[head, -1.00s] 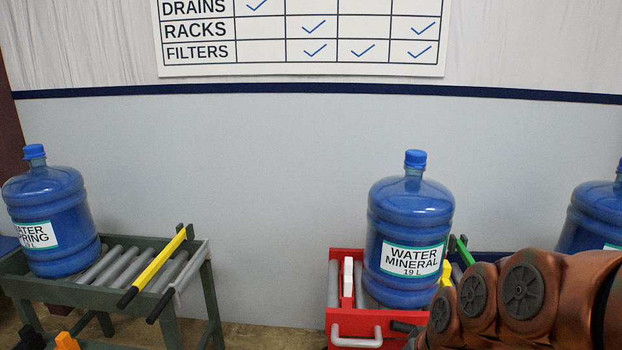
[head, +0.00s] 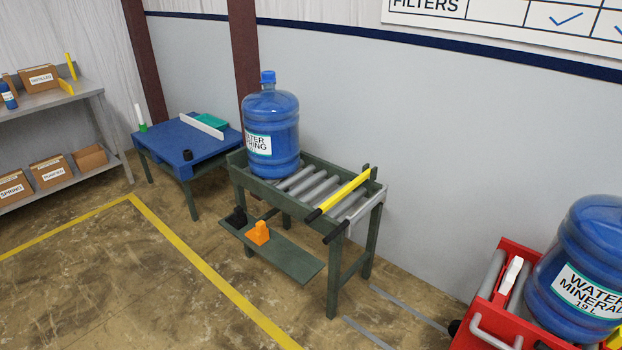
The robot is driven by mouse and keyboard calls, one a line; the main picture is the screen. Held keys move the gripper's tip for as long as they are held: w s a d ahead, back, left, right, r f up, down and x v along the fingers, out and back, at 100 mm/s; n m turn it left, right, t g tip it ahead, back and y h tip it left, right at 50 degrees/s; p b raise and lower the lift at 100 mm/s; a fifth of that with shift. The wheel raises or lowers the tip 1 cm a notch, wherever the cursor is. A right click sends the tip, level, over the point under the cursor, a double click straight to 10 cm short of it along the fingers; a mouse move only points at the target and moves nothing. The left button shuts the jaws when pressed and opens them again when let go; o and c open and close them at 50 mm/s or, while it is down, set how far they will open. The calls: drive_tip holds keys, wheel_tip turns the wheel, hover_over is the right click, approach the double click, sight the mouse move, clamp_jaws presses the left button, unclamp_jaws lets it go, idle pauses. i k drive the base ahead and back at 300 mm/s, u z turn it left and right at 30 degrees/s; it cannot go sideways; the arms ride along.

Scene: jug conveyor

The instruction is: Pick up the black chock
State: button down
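The black chock (head: 236,217) sits on the low green shelf (head: 290,265) of the roller stand, at the shelf's left end. An orange chock (head: 258,232) stands just to its right on the same shelf. The black chock is small and dark here, so its exact shape is hard to tell. My gripper is not in the head view.
The green roller stand (head: 334,280) carries a blue spring water jug (head: 270,130) and a yellow bar (head: 340,193). A blue table (head: 185,148) and a grey shelf (head: 60,100) with boxes stand left. A red cart (head: 490,305) with a mineral water jug (head: 580,265) is right. The front floor is clear.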

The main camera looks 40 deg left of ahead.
sight(238, 220)
drive_tip(key=u, duration=2.5)
drive_tip(key=i, duration=1.55)
drive_tip(key=u, duration=0.45)
drive_tip(key=i, duration=1.2)
drive_tip(key=z, duration=0.2)
